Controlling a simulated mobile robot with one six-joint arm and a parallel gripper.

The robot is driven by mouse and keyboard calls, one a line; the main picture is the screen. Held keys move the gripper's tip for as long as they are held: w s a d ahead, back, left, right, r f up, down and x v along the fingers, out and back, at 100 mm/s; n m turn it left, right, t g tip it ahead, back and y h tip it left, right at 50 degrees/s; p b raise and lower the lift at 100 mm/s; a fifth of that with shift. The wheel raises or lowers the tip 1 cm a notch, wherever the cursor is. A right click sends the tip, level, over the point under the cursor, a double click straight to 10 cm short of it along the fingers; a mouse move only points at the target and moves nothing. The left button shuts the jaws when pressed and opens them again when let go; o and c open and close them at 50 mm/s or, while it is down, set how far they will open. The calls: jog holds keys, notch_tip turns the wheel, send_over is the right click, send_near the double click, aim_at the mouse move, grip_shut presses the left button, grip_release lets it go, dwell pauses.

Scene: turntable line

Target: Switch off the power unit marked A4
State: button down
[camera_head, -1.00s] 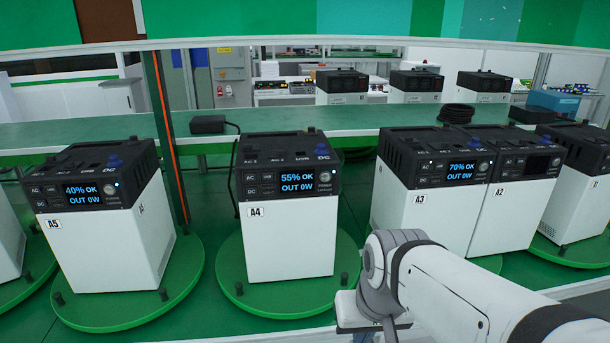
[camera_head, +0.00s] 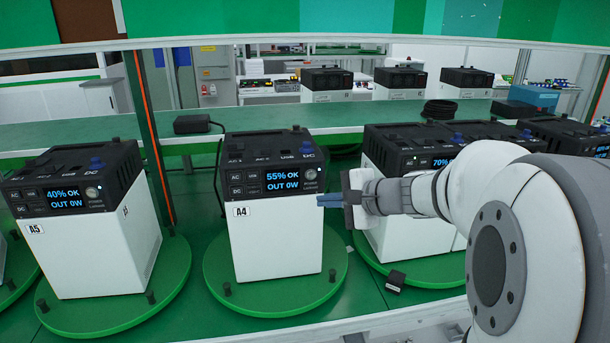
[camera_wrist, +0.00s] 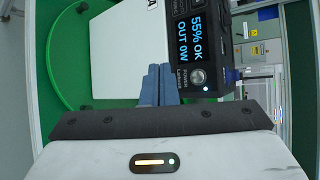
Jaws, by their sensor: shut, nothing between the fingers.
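The power unit marked A4 (camera_head: 275,245) is a white box with a black top, standing on a round green turntable (camera_head: 215,283). Its lit display (camera_head: 283,180) reads 55% OK, OUT 0W. A round silver power button (camera_head: 310,174) sits right of the display, with a small light beside it. In the wrist view the display (camera_wrist: 190,40) appears turned sideways, and the button (camera_wrist: 198,77) is just beyond my fingers. My gripper (camera_head: 322,201) is shut and empty, its blue fingertips at the right edge of A4, below the button. The fingers also show in the wrist view (camera_wrist: 160,84). Contact cannot be told.
Unit A5 (camera_head: 90,250) stands on its own turntable to the left. Another unit (camera_head: 388,150), reading 70%, stands to the right, partly hidden by my arm. A green shelf (camera_head: 270,142) with a black adapter (camera_head: 192,123) runs behind.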

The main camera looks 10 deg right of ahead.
jog(key=p, duration=0.2)
send_near(304, 180)
jog(key=a+f, duration=0.2)
jog(key=a, duration=0.1)
jog(key=shift+w+f, duration=0.15)
jog(key=shift+w, duration=1)
jog(key=shift+w, duration=0.1)
dwell(1.1)
jog(key=shift+w+b, duration=0.3)
jog(key=shift+b, duration=0.05)
jog(key=shift+w, duration=0.35)
dwell(0.4)
dwell(0.4)
jog(key=shift+s+b, duration=0.4)
jog(key=shift+b, duration=0.1)
jog(key=shift+s, duration=0.35)
